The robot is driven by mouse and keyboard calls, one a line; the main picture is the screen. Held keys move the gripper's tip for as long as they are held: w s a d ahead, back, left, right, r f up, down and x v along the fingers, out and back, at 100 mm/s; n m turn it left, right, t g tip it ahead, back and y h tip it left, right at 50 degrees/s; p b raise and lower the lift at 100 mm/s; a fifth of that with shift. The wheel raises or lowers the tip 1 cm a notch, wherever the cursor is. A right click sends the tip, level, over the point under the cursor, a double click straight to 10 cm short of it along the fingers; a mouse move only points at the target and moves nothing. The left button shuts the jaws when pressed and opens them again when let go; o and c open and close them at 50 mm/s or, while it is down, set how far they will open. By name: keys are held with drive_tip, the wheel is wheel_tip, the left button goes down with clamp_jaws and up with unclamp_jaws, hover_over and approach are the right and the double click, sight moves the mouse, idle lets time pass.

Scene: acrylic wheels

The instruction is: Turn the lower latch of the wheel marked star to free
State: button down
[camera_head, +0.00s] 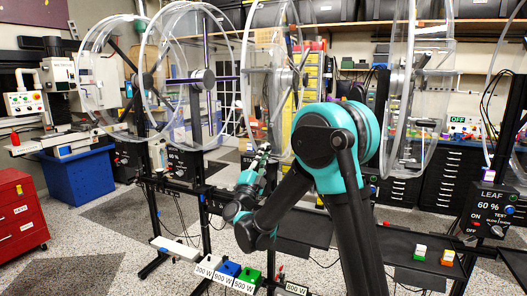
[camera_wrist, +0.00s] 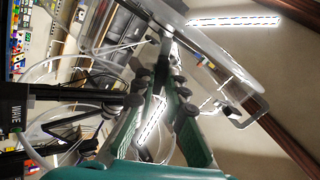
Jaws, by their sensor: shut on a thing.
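The star wheel (camera_head: 258,80) is a clear acrylic drum seen nearly edge-on left of my arm in the head view. A control box below it bears the partly hidden letters "STA" (camera_head: 247,160). My gripper (camera_head: 264,152) is at the lower part of this wheel. In the wrist view, the teal fingers of my gripper (camera_wrist: 161,82) close in from both sides on a small dark part at the clear rim. It appears to be the lower latch, mostly hidden by the fingertips, and its turn position cannot be told.
Two more clear wheels (camera_head: 105,75) stand to the left and another (camera_head: 400,90) to the right. A black rail with labelled blocks (camera_head: 228,268) runs below. A control box marked LEAF (camera_head: 490,205) stands at the right. A red cabinet (camera_head: 20,210) is at far left.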

idle(0.3)
drive_tip(key=n, duration=0.5)
drive_tip(key=n, duration=0.4)
drive_tip(key=shift+n, duration=0.3)
idle(0.3)
drive_tip(key=n, duration=0.3)
drive_tip(key=shift+n, duration=0.3)
drive_tip(key=c, duration=2)
unclamp_jaws()
drive_tip(key=shift+n, duration=0.3)
drive_tip(key=o, duration=0.6)
drive_tip(key=shift+c, duration=0.2)
